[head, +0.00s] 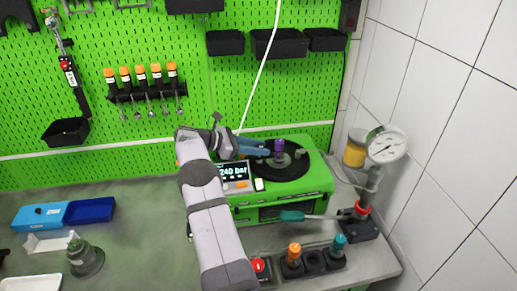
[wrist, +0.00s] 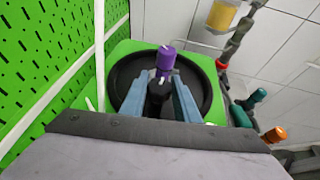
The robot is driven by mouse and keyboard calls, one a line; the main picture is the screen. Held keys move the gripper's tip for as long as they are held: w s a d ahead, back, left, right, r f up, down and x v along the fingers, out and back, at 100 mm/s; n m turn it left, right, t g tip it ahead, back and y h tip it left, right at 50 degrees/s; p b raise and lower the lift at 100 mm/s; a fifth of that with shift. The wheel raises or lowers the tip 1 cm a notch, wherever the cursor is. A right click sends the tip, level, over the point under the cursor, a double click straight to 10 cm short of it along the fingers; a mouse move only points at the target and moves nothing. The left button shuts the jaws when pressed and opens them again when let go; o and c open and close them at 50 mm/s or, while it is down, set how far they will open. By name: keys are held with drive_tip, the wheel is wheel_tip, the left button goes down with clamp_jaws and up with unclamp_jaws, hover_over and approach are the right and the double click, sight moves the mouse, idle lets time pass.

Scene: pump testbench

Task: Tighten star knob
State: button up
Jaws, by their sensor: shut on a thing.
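The green pump test bench (head: 300,193) has a round black plate (head: 297,167) on top, also seen in the wrist view (wrist: 206,88). My gripper (head: 266,151) reaches in from the left, low over the plate. In the wrist view, its two blue fingers (wrist: 164,84) are on either side of a dark part just before the purple cylinder, which I take to be the star knob (wrist: 159,92). The fingers partly hide its shape. The gripper is shut on it.
A display (head: 233,172) reads 240 bar. A teal-handled tool (head: 292,215) lies at the bench's front right, near a pressure gauge (head: 386,145) on a stand. Orange and teal-topped pieces stand in a black rack (head: 314,262) in front. Blue trays (head: 90,210) lie left.

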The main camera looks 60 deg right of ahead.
drive_tip(key=shift+r+m+g, duration=0.15)
drive_tip(key=shift+m+g, duration=0.15)
idle(0.4)
drive_tip(key=o, duration=1)
drive_tip(key=shift+o, duration=0.2)
drive_tip(key=shift+w+a+b, duration=0.4)
drive_tip(key=shift+a+b, duration=0.05)
drive_tip(key=shift+b, duration=0.1)
drive_tip(key=b+v, duration=0.1)
drive_tip(key=v, duration=0.4)
drive_tip(key=shift+r+b, duration=0.2)
drive_tip(key=shift+b, duration=0.2)
drive_tip(key=shift+w+a+r, duration=0.25)
drive_tip(key=shift+a, duration=0.05)
